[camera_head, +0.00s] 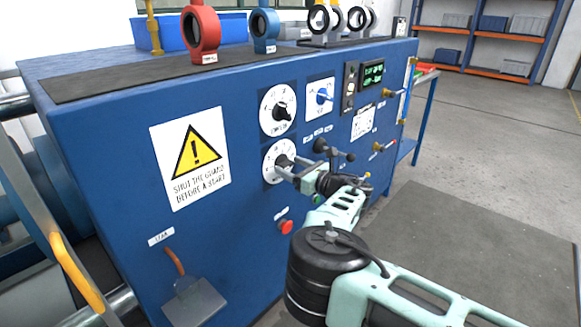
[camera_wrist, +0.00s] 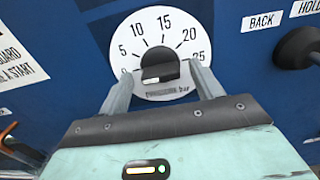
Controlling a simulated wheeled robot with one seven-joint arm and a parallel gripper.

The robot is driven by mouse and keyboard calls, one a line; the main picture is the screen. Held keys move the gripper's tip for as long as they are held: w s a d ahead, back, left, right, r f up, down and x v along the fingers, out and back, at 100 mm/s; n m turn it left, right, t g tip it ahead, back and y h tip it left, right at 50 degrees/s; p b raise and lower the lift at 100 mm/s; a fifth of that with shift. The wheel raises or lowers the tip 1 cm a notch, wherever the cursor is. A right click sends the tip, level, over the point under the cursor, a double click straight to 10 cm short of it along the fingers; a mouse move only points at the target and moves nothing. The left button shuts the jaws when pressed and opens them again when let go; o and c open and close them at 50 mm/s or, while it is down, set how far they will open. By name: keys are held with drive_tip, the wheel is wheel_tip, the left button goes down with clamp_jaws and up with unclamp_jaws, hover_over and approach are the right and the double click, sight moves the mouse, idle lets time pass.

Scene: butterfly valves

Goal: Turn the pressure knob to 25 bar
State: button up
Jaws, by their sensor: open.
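The pressure dial (camera_wrist: 138,40) is a round white plate marked 5 to 25 bar, and it is the lower of two white dials (camera_head: 271,175) in the head view. Its black knob (camera_wrist: 162,64) sits in the middle, with a pale mark low on its near face. I cannot tell which number the knob points to. My gripper (camera_wrist: 160,75) is open, with one finger left of the knob and the other right of it; a gap shows on both sides. In the head view my gripper (camera_head: 289,170) is right at the knob, partly covering the dial.
Above is another white dial with a black knob (camera_head: 281,112), and a blue selector (camera_head: 322,96) right of it. A dark ball-ended lever (camera_head: 322,146) stands out close right of my gripper. A red button (camera_head: 286,226) is below. The floor at right is clear.

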drive_tip(key=shift+w+a, duration=0.3)
drive_tip(key=shift+a, duration=0.1)
drive_tip(key=c, duration=1)
